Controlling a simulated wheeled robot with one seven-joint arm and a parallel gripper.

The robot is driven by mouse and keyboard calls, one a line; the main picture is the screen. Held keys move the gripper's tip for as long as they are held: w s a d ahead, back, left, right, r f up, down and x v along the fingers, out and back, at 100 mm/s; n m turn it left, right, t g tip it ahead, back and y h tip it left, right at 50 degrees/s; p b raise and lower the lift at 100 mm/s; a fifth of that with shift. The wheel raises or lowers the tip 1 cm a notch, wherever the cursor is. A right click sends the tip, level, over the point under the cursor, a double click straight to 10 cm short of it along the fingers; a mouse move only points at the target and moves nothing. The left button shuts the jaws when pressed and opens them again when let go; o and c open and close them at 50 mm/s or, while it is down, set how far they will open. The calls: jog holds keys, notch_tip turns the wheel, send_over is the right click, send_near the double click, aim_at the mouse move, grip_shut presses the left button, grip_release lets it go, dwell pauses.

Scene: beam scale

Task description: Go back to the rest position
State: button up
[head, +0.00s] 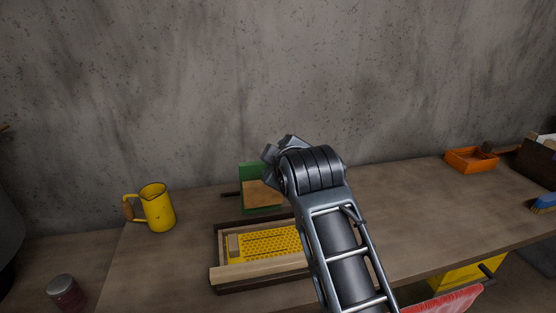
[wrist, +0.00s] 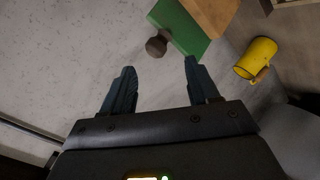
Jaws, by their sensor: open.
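My gripper (wrist: 160,76) is open in the wrist view, with two dark fingers spread apart and nothing between them. In the head view my arm rises from the lower right and bends over the bench; the fingers cannot be made out there. A green box-like thing with a wooden face (head: 262,190) stands behind the arm, its right side partly hidden. It also shows in the wrist view (wrist: 184,30), beyond the fingertips, with a brown round knob (wrist: 156,46) beside it. My gripper appears apart from both.
A wooden tray with a yellow perforated plate (head: 225,274) lies in front, partly covered by my arm. A yellow jug (head: 157,207) stands left. An orange tray (head: 471,161) and a blue brush (head: 543,203) are at right.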

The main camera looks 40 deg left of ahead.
dwell(0.5)
jog(key=s+d+f+m+t, duration=0.1)
jog(key=s+d+f+m, duration=0.2)
jog(key=d+f, duration=0.4)
jog(key=s+d+f+m+t, duration=0.1)
jog(key=s+d+f+m, duration=0.15)
jog(key=d+f, duration=0.55)
jog(key=s+d+f+m+t+h, duration=0.1)
jog(key=s+d+f+m+h, duration=0.2)
jog(key=s+d, duration=0.45)
jog(key=s+d+f+m+t, duration=0.1)
jog(key=s+d+f+m, duration=0.3)
jog(key=d, duration=0.6)
jog(key=s+d+r+m+t+h, duration=0.2)
jog(key=s+d+m+h, duration=0.25)
jog(key=s+d, duration=1.05)
jog(key=s+d+r+m+h, duration=0.2)
jog(key=s+d+r, duration=0.4)
jog(key=s+r, duration=0.3)
jog(key=shift+s+d+r+m, duration=0.25)
jog(key=shift+s+m, duration=0.65)
jog(key=shift+s, duration=0.55)
jog(key=shift+h, duration=0.25)
